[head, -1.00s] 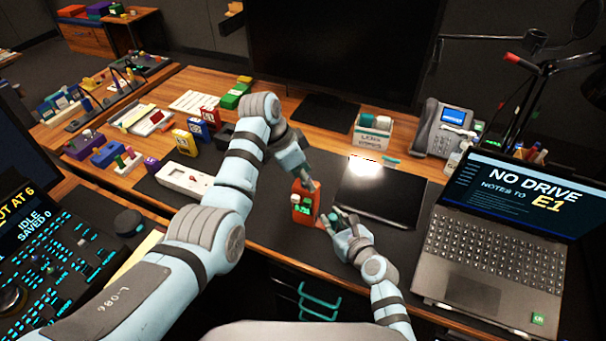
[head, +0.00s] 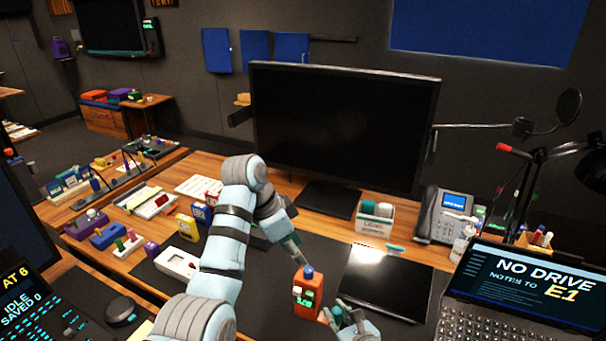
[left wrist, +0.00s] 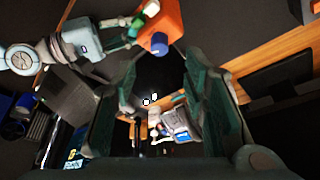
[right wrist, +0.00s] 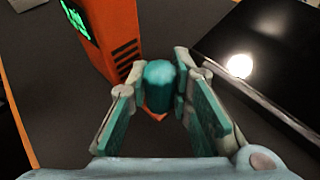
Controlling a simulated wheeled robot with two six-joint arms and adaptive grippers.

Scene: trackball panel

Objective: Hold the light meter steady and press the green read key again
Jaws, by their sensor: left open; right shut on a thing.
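The orange light meter (head: 308,305) stands upright on the dark mat, with a blue dome on top and a lit green display. It also shows in the left wrist view (left wrist: 160,22) and right wrist view (right wrist: 108,35). A pale greenish key (head: 297,290) shows on its front; its exact colour is hard to tell.
A dark glossy tablet-like panel (head: 385,280) lies right of the meter, and a laptop (head: 520,290) stands farther right. A white device (head: 178,263) is on the left. A monitor (head: 340,130) and a small box (head: 374,220) are behind.

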